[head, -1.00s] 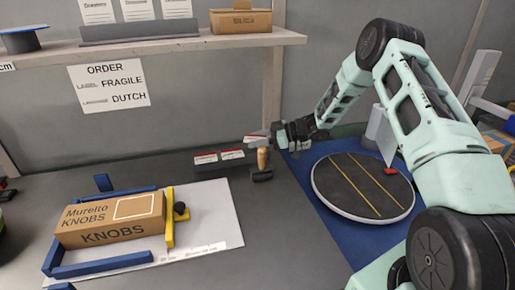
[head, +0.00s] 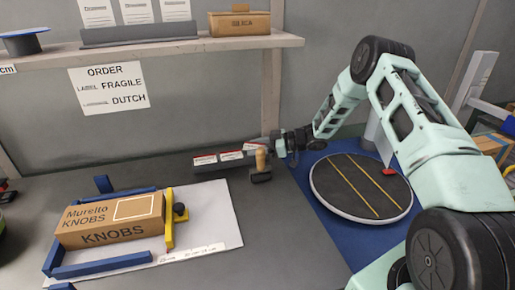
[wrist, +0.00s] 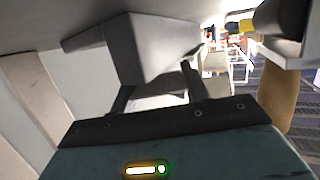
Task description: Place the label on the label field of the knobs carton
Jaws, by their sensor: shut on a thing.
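The knobs carton (head: 108,222) lies at the left of the head view, with its printed sides showing and an empty outlined label field (head: 134,207) on its top. My gripper (head: 274,143) is at the right end of the dark label holder (head: 207,168), well to the right of the carton. It is shut on a small white-and-red label (head: 252,146), seen close by two similar labels (head: 218,157) on the holder. Whether the held label touches the holder cannot be told. In the wrist view a grey block (wrist: 140,45) hides much of the finger area.
Blue rails (head: 100,265) and a yellow bar (head: 169,220) surround the carton on a white board. A wooden-handled tool (head: 260,160) stands just below my gripper. A round turntable (head: 360,186) is at the right. The order sheet (head: 109,88) reads FRAGILE, DUTCH.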

